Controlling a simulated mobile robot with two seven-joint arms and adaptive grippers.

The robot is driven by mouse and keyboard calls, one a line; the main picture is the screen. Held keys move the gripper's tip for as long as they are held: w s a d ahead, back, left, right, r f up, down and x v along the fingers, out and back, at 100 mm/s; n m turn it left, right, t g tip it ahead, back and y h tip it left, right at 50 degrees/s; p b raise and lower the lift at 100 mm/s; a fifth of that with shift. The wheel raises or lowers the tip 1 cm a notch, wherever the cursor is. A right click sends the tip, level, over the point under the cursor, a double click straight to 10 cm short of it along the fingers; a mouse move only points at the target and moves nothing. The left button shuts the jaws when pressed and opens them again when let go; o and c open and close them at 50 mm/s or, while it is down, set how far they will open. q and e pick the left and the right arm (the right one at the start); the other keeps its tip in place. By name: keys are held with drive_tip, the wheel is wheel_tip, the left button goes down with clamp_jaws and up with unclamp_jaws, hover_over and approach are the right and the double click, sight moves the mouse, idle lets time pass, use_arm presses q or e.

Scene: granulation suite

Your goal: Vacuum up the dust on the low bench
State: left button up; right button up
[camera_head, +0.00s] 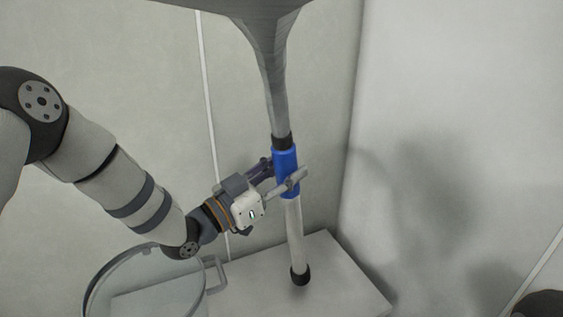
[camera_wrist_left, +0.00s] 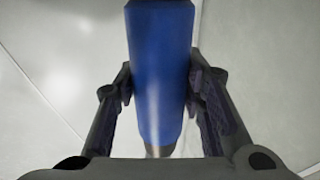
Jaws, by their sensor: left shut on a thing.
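A vacuum wand (camera_head: 294,232) hangs down from a grey, funnel-shaped hood (camera_head: 265,30) at the top of the head view. It has a blue grip sleeve (camera_head: 285,158) and a dark tip (camera_head: 299,275). My left gripper (camera_head: 284,180) is shut on the blue sleeve, with a finger on each side; the sleeve also shows in the left wrist view (camera_wrist_left: 160,70). The wand is nearly upright, its tip at or just above the low bench (camera_head: 345,270); I cannot tell whether it touches. I cannot make out any dust on the bench. My right gripper is not in view.
A round, clear container (camera_head: 100,292) with a handle (camera_head: 216,272) stands at the lower left, under my left arm, overlapping the bench in view. Pale walls meet in a corner close behind the bench. The bench to the right of the wand tip looks clear.

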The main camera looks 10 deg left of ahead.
use_arm(q)
drive_tip(key=s+d+p, duration=0.2)
drive_tip(key=s+d, duration=0.3)
drive_tip(key=s, duration=0.1)
drive_tip(key=shift+s, duration=0.35)
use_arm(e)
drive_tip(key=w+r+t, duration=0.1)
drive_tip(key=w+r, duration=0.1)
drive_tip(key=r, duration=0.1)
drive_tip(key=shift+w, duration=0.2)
use_arm(q)
drive_tip(key=shift+s+a+r+p, duration=0.1)
drive_tip(key=shift+s+a+p, duration=0.3)
drive_tip(key=shift+a+p, duration=0.2)
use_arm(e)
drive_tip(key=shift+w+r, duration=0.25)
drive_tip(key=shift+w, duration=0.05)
use_arm(q)
drive_tip(key=shift+a, duration=0.1)
